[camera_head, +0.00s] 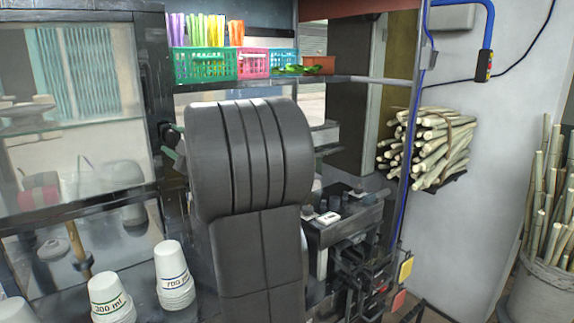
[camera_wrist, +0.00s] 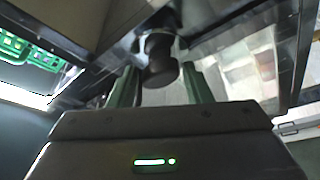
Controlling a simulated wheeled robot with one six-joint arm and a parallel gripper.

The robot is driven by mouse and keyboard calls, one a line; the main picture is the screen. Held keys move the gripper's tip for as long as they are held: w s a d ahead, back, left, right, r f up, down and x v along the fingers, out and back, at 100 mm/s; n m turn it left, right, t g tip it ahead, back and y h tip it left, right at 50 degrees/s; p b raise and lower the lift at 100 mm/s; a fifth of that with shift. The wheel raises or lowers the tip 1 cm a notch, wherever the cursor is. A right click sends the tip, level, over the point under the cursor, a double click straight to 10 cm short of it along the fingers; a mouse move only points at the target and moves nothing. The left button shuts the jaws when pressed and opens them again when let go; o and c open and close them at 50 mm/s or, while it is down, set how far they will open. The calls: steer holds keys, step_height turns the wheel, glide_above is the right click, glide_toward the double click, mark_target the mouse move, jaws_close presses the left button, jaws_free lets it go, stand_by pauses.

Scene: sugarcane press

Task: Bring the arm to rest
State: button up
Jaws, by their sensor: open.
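My gripper (camera_wrist: 158,72) shows in the wrist view with two green fingers standing apart, one on each side of a dark round knob (camera_wrist: 160,62). The knob lies in line with the gap, and I cannot tell if the fingers touch it. In the head view my dark grey arm fills the middle, raised in front of the press stall. A dark round part (camera_head: 172,132) shows just left of the arm there. My gripper is mostly hidden behind the arm in that view.
Stacked cups (camera_head: 173,275) stand left of my arm. A shelf above holds a green basket (camera_head: 205,66) and a pink basket (camera_head: 253,64). A sugarcane bundle (camera_head: 440,150) sits on the right wall rack, and a bucket of canes (camera_head: 540,290) stands at the far right.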

steer(key=n+p, duration=0.1)
steer(key=n+g+p, duration=0.1)
steer(key=n+p, duration=0.1)
steer(key=n+h+p, duration=0.1)
steer(key=n+p, duration=0.1)
steer(key=shift+r+g, duration=0.35)
steer(key=shift+g, duration=0.05)
steer(key=shift+f+n+g+p, duration=0.25)
steer(key=shift+n+p, duration=0.2)
steer(key=shift+n, duration=0.45)
steer(key=shift+d+h, duration=0.15)
steer(key=shift+h, duration=0.15)
